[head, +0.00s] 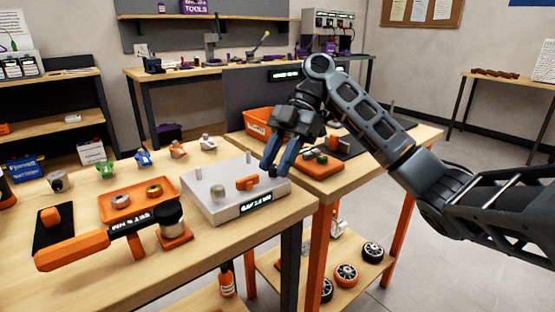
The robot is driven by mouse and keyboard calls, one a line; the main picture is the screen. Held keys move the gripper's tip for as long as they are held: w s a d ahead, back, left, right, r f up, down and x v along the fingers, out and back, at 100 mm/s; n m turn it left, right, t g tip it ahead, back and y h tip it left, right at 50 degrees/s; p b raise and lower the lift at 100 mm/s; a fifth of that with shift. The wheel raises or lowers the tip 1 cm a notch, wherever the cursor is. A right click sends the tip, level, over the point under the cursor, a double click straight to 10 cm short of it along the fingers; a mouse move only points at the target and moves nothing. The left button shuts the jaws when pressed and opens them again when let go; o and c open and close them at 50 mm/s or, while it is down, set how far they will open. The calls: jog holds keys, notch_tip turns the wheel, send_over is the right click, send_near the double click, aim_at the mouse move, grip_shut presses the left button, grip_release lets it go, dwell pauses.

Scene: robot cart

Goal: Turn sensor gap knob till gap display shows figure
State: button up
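A light grey plate (213,208) lies on the wooden bench, with an orange knob (247,184) on its top. The gap display (256,204) is a small black label on the plate's front edge. Its white text starts with "GAP" and seems to read about 2.0 MM, but it is too small to be sure. My gripper (274,170) points down over the plate's right side, to the right of the knob and apart from it. Its two dark blue fingers are spread with a gap between them, and I see nothing held.
An orange-handled torque tool (72,252) with a display lies left of the plate. An orange tray (112,212) holds round parts.

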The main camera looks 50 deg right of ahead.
jog(key=p+v, duration=0.1)
jog(key=v, duration=0.6)
jog(key=shift+d+r, duration=0.3)
